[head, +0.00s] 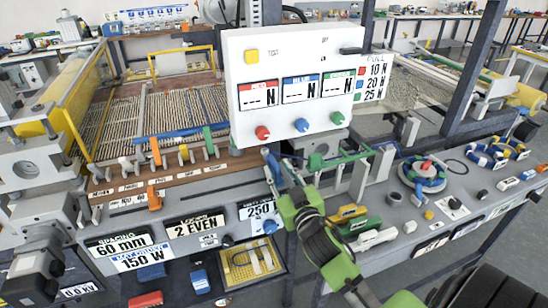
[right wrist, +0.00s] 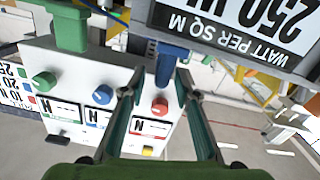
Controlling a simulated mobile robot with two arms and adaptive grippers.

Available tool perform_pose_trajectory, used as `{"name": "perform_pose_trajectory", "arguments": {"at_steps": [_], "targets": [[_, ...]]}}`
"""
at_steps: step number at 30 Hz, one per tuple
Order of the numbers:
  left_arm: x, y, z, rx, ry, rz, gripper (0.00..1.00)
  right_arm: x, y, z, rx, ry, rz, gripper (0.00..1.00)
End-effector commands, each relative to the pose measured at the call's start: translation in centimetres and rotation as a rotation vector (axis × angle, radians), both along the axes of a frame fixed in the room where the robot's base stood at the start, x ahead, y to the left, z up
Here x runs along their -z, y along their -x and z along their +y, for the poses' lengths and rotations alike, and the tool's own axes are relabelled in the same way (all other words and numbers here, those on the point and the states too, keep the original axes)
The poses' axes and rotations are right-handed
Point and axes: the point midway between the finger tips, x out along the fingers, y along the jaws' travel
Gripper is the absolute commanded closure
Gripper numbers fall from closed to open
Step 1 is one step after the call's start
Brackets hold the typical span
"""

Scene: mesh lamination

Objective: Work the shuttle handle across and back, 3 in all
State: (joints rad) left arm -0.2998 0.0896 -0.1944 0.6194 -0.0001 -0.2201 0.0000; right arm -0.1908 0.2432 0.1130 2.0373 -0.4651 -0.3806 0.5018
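My right gripper (head: 281,174) reaches up from the bottom middle of the head view to the right front corner of the loom (head: 180,125). A blue upright handle (head: 271,166) stands at its fingertips. In the right wrist view, the blue handle (right wrist: 166,62) is between the two spread fingers of the right gripper (right wrist: 166,78), and I see a gap on at least one side. No label marks it as the shuttle handle. A green handle (head: 315,161) is just to its right, and it also shows in the right wrist view (right wrist: 70,30). My left gripper is not visible.
A white panel (head: 290,85) with red, blue and green knobs rises behind the gripper. A 250 label plate (head: 257,208) is close to its left. Green and yellow blocks (head: 352,220) and a coil (head: 425,175) lie on the right bench. Small levers line the loom front.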

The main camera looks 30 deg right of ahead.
Motion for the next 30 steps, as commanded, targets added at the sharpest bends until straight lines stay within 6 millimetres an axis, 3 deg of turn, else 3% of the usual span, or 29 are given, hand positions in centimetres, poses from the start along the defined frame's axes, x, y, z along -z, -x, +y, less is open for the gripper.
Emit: {"name": "perform_pose_trajectory", "arguments": {"at_steps": [3,9,20,24,30], "targets": [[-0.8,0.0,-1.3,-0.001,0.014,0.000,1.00,-0.3,-2.1,-0.5,-0.001,0.001,-0.001,0.71],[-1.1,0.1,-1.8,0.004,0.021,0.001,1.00,0.0,-3.9,-0.9,0.000,-0.001,0.000,0.71],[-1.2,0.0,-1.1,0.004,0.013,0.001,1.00,0.0,-4.4,-1.0,-0.001,-0.001,-0.001,0.71],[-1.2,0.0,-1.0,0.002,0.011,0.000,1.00,0.0,-4.4,-1.0,-0.001,-0.001,0.000,1.00],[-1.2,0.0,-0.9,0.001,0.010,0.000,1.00,0.1,-4.4,-1.0,-0.001,0.000,0.000,1.00]]}}
